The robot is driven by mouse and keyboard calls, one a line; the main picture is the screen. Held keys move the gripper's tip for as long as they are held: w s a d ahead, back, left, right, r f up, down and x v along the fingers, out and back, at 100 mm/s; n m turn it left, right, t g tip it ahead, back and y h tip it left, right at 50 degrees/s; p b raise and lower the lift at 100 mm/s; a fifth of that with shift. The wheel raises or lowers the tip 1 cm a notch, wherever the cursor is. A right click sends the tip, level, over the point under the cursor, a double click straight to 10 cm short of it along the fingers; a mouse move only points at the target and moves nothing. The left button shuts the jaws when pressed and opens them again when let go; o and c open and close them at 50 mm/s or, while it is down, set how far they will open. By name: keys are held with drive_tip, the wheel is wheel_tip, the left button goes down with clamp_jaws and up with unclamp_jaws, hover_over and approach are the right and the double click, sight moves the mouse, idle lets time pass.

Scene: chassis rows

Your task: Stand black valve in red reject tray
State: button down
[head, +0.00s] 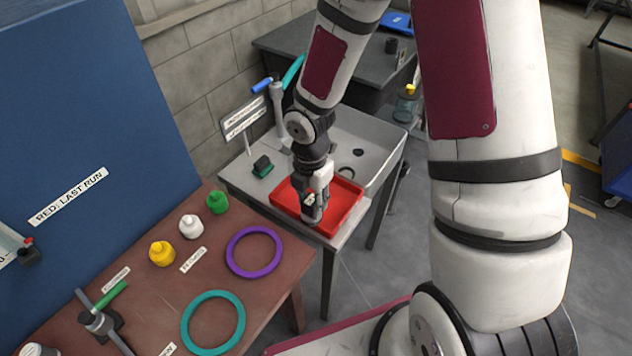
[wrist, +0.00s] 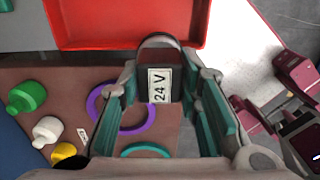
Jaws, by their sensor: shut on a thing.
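My gripper (head: 313,208) is over the red tray (head: 344,205), near its front side in the head view. The gripper also shows in the wrist view (wrist: 166,92), with its teal-padded fingers on either side of a black block with a white "24 V" label, which I take to be the black valve (wrist: 159,86). The gripper is shut on it. In the head view the valve is mostly hidden by the fingers. The tray's red floor and near rim show beyond the valve in the wrist view (wrist: 125,25). I cannot tell whether the valve touches the tray floor.
The tray sits on a grey sink bench (head: 376,150). A black block on a green base (head: 263,166) is left of it. The brown table (head: 150,310) holds a purple ring (head: 230,255), a teal ring (head: 185,325) and green, white and yellow bottles. A blue panel (head: 80,110) stands behind.

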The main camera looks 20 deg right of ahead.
drive_tip(key=shift+w+d+f+p, duration=0.2)
drive_tip(key=shift+w+d+f, duration=0.5)
drive_tip(key=shift+w, duration=0.7)
drive_tip(key=shift+w+d+f+p, duration=0.15)
drive_tip(key=shift+w+d+f, duration=0.6)
drive_tip(key=shift+w, duration=0.6)
drive_tip(key=shift+w+d+f+p, duration=0.2)
drive_tip(key=shift+w+d+f, duration=0.5)
drive_tip(key=shift+w, duration=0.7)
drive_tip(key=shift+a+f, duration=0.1)
drive_tip(key=shift+f, duration=0.05)
drive_tip(key=c, duration=1.2)
unclamp_jaws()
